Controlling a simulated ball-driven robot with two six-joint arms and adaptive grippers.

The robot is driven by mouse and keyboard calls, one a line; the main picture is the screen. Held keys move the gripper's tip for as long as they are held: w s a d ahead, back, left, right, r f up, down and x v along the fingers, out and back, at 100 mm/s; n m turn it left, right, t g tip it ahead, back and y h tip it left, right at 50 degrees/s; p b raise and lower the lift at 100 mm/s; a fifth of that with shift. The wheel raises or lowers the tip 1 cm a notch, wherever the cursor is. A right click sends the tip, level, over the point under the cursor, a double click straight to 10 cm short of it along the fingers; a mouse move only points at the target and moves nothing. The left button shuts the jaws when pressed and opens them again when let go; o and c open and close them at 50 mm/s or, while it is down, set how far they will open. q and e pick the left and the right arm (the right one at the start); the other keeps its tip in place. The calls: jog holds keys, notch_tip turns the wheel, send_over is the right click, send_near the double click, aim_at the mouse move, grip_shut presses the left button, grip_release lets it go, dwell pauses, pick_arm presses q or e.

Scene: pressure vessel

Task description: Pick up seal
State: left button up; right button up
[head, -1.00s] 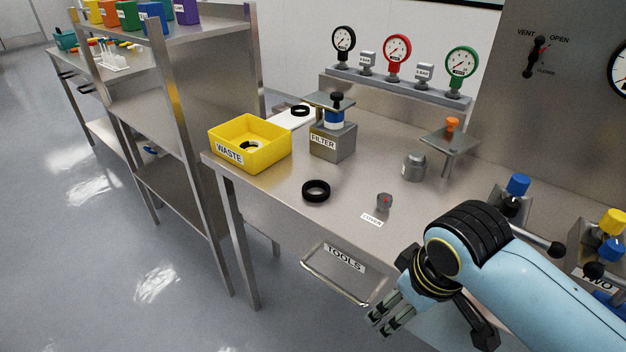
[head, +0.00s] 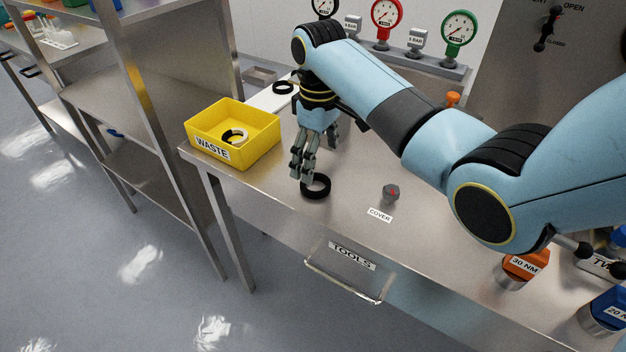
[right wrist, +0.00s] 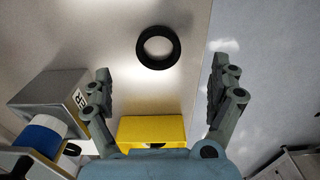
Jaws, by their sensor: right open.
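A black ring seal (head: 315,187) lies flat on the steel bench near its front edge, to the right of the yellow bin. It also shows in the right wrist view (right wrist: 158,47), ahead of the fingers and between their lines. A second black ring (head: 284,87) lies on a white surface behind the bin, and rings lie inside the bin. My right gripper (head: 318,165) is open and empty, pointing down just above and behind the near seal; the wrist view shows its spread fingers (right wrist: 160,88). My left gripper is not in view.
The yellow WASTE bin (head: 232,135) stands close to the left of the gripper. Bench between seal and knob is clear.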

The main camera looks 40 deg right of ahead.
aim_at(315, 188)
jog(key=shift+w+f, duration=0.15)
jog(key=shift+f, duration=0.8)
jog(key=f, duration=0.5)
jog(key=shift+w+f, duration=0.2)
jog(key=shift+w, duration=0.1)
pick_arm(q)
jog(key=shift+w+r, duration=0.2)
pick_arm(e)
jog(key=shift+s, duration=0.1)
jog(key=c, duration=1.2)
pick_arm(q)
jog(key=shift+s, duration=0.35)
pick_arm(e)
jog(key=shift+c, duration=0.2)
jog(key=shift+r, duration=0.15)
